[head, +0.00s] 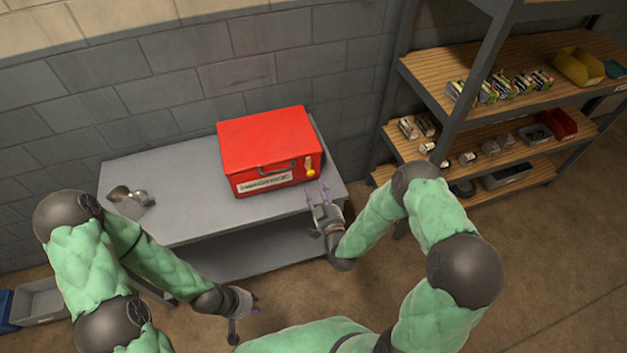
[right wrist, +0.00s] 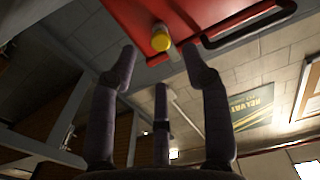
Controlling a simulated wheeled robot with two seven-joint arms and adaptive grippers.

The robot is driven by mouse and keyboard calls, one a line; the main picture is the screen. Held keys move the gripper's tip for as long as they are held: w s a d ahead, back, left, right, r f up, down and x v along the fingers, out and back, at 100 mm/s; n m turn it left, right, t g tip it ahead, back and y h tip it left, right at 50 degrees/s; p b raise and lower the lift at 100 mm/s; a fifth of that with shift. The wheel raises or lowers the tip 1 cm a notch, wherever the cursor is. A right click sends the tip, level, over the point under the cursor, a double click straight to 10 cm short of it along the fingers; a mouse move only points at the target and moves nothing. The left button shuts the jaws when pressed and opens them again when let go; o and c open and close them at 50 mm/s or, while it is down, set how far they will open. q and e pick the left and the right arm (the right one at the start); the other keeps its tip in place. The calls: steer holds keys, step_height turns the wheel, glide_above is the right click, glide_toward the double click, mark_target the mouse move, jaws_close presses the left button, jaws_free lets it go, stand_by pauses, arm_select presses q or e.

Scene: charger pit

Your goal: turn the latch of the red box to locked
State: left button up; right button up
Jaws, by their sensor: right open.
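The red box (head: 268,138) sits closed on the grey table, its handle and label on the front. Its yellow latch (head: 311,172) is at the right end of that front; in the head view its long side runs roughly up and down. In the right wrist view the latch (right wrist: 160,38) shows as a yellow knob ahead of the fingertips. My right gripper (head: 318,188) is open and empty, just in front of the latch, its fingers (right wrist: 160,60) on either side of it without visible contact. My left gripper (head: 245,317) hangs low before the table, fingers apart, empty.
The grey table (head: 180,208) has free room left of the box. A small metallic object (head: 130,197) lies at its left end. A shelf rack (head: 480,130) with several small goods stands at the right. A grey bin (head: 42,300) is on the floor at the left.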

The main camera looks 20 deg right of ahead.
steer(key=s, duration=0.6)
steer(key=shift+d, duration=0.1)
steer(key=shift+w+f, duration=0.1)
steer(key=s+a+f+m+g+y, duration=0.1)
steer(key=s+a+f+g, duration=0.2)
steer(key=s+f+g, duration=0.3)
steer(key=s+a+f+m+g+y, duration=0.1)
steer(key=s+a+f+g+y, duration=0.15)
steer(key=f+g, duration=0.5)
steer(key=s+a+m+g, duration=0.1)
steer(key=s+g, duration=0.3)
steer(key=s, duration=0.6)
steer(key=shift+s+a+f, duration=0.4)
steer(key=shift+a+f, duration=0.05)
steer(key=shift+a, duration=0.35)
